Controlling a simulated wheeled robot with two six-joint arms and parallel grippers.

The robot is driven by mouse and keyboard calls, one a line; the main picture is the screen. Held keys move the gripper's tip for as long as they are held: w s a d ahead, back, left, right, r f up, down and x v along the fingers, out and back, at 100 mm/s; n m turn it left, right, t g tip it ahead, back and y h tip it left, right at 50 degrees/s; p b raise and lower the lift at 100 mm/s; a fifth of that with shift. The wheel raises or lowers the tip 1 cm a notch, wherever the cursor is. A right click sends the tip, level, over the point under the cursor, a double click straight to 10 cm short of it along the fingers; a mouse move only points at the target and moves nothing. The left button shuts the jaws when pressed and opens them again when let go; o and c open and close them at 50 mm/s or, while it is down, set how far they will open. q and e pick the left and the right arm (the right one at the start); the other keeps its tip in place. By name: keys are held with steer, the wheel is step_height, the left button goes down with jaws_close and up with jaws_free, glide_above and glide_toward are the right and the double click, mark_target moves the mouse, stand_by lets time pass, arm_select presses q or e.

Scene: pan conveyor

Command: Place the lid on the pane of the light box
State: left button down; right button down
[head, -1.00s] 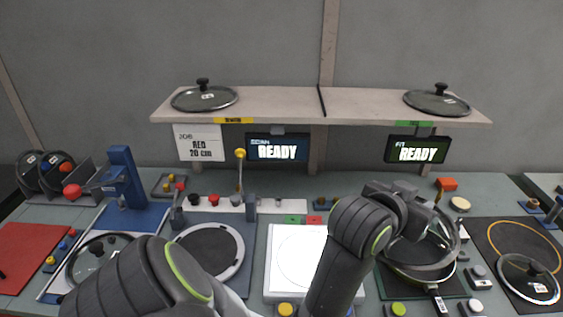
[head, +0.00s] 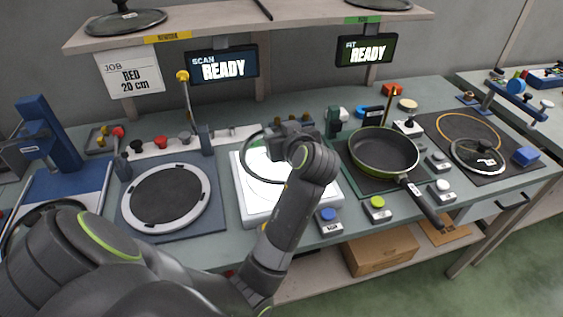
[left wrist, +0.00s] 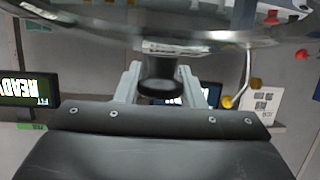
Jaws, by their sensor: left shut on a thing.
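My left gripper (head: 283,143) is over the white light box (head: 249,213). In the left wrist view the two fingers (left wrist: 160,84) are shut on the black knob of a glass lid (left wrist: 185,32). In the head view the lid's dark rim (head: 245,173) shows over the left part of the bright pane (head: 262,167). My gripper and forearm hide the lid's right part and some of the pane. I cannot tell whether the lid touches the pane. My right gripper is not in view.
An empty green pan (head: 384,150) sits right of the light box, its handle toward the front edge. A round dark plate (head: 168,198) lies to the left. Another lid (head: 477,155) lies on the right mat. Two lids rest on the shelf (head: 215,22) above.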

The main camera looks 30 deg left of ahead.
arm_select(q)
step_height(320, 180, down, 2)
steer(key=shift+f, duration=0.1)
step_height(320, 180, down, 4)
steer(key=shift+r, duration=0.15)
steer(key=shift+f, duration=0.2)
steer(key=c, duration=0.9)
jaws_free()
steer(key=shift+c, duration=0.2)
steer(key=shift+d+r, duration=0.1)
steer(key=shift+r, duration=0.05)
